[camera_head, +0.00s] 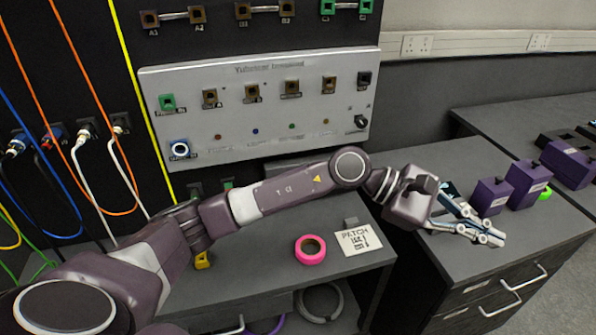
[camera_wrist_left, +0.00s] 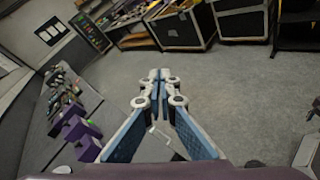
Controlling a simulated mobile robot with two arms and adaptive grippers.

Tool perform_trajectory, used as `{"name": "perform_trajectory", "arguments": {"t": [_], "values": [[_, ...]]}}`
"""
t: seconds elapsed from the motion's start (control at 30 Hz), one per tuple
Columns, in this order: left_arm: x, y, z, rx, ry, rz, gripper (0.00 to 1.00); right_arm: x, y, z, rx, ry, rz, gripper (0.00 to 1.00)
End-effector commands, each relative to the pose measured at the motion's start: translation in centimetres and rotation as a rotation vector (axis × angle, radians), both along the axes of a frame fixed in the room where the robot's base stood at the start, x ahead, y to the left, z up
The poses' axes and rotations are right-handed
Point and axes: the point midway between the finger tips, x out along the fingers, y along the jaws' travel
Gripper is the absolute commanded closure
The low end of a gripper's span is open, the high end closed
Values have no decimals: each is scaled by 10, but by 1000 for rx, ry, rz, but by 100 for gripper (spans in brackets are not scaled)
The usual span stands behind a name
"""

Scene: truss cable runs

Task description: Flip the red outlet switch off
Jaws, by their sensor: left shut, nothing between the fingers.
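My left arm crosses the head view from the lower left. Its gripper (camera_head: 492,238) is shut and empty, above the grey drawer unit at the right; its closed fingers also show in the left wrist view (camera_wrist_left: 159,76). I cannot make out a switch that is clearly the red outlet switch. A silver panel (camera_head: 210,75) on the back wall carries a small red dot (camera_head: 218,137) among other coloured dots, and a dark knob (camera_head: 361,122) at its right. White wall outlets (camera_head: 417,45) are on the trunking at the upper right, with no red visible on them. My right gripper is not in view.
Purple blocks (camera_head: 527,184) stand on the drawer unit close to my left gripper. A pink tape roll (camera_head: 310,249) and a "PATCH" card (camera_head: 358,240) lie on the desk under my arm. Orange, blue and white cables hang at the left. The wrist view shows dark cases (camera_wrist_left: 182,28) beyond open floor.

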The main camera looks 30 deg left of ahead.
Motion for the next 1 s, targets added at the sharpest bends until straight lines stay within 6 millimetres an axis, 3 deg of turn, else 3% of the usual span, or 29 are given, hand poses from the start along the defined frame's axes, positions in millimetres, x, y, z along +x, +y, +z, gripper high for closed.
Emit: {"name": "perform_trajectory", "arguments": {"t": [0.17, 0.3, 0.5, 0.6, 0.7, 0.8, 1.0], "values": [[31, 71, -47, 442, -201, -88, 100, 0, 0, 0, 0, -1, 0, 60], [56, 154, -66, 783, -283, -147, 100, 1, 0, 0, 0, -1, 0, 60], [74, 289, -52, 1213, -273, -206, 100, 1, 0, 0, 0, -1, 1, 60], [72, 343, -36, 1364, -229, -224, 100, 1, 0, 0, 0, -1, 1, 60], [67, 381, -21, 1464, -185, -236, 100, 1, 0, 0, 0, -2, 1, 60], [63, 402, -12, 1519, -152, -243, 100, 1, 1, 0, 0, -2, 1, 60], [60, 412, -8, 1543, -134, -247, 100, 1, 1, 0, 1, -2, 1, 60]]}}
